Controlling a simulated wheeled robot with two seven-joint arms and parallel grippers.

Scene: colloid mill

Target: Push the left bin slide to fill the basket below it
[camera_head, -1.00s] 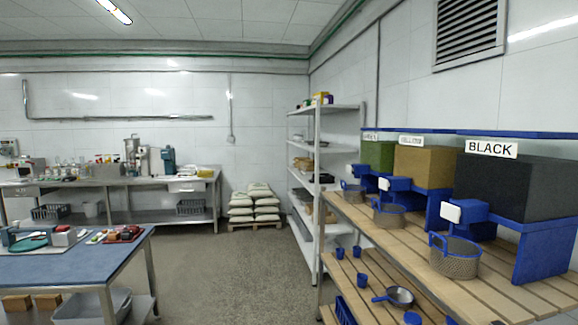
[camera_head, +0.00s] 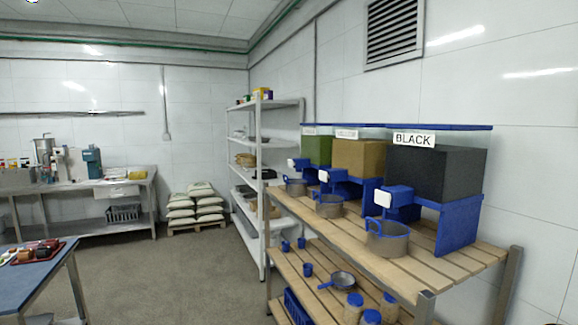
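Three bins stand in a row on a slatted wooden rack at the right. The left, farthest bin is green (camera_head: 317,150), with a blue slide with a white front (camera_head: 294,164) and a basket (camera_head: 295,187) below it. The middle bin is tan (camera_head: 360,157), with its own slide (camera_head: 325,176) and basket (camera_head: 329,207). The nearest bin is black (camera_head: 432,173), labelled BLACK, with a slide (camera_head: 385,199) and a basket (camera_head: 387,242). The left basket is small and partly hidden, and I cannot tell what it holds. Neither of my grippers is in view.
The rack's wooden top (camera_head: 420,270) has bare room in front of the baskets. Its lower shelf holds a pan (camera_head: 342,281), blue cups and jars (camera_head: 354,305). A white shelf unit (camera_head: 262,200) stands behind it. A blue-topped table (camera_head: 30,280) is at left; open floor (camera_head: 190,270) lies between.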

